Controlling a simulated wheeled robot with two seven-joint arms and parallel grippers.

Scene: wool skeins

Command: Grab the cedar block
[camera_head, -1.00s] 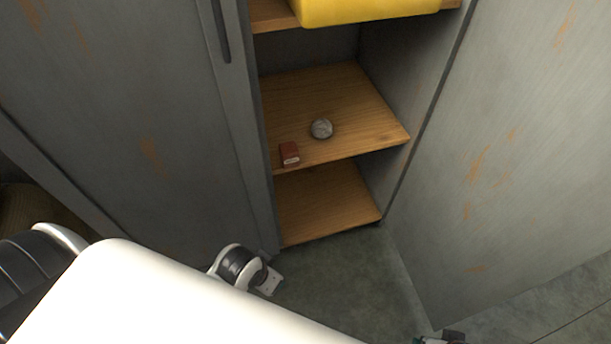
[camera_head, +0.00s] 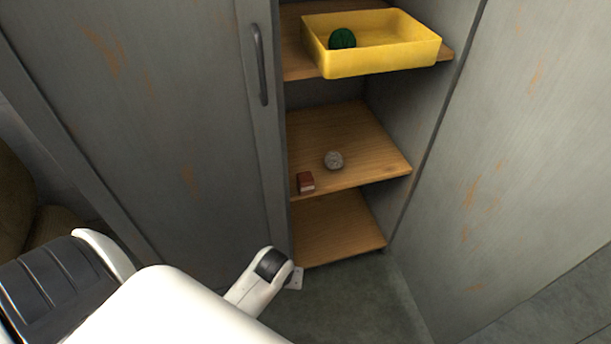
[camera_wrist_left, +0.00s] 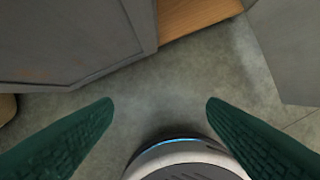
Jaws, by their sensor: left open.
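A small reddish-brown block with a pale lower face, which looks like the cedar block (camera_head: 306,183), sits at the front left edge of the middle wooden shelf (camera_head: 365,170). A grey wool ball (camera_head: 333,160) lies behind it to the right, apart from it. In the left wrist view my left gripper (camera_wrist_left: 160,105) is open and empty, its two green fingers spread above the grey floor. The block is not in that view. In the head view part of my arm shows below the shelves, with its fingers hidden. My right gripper is not seen.
A yellow bin (camera_head: 375,62) holding a dark green ball (camera_head: 342,38) stands on the upper shelf. The lower shelf (camera_head: 335,232) looks empty. A grey cabinet door with a handle (camera_head: 260,65) is at the left, and a grey panel (camera_head: 520,150) flanks the right.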

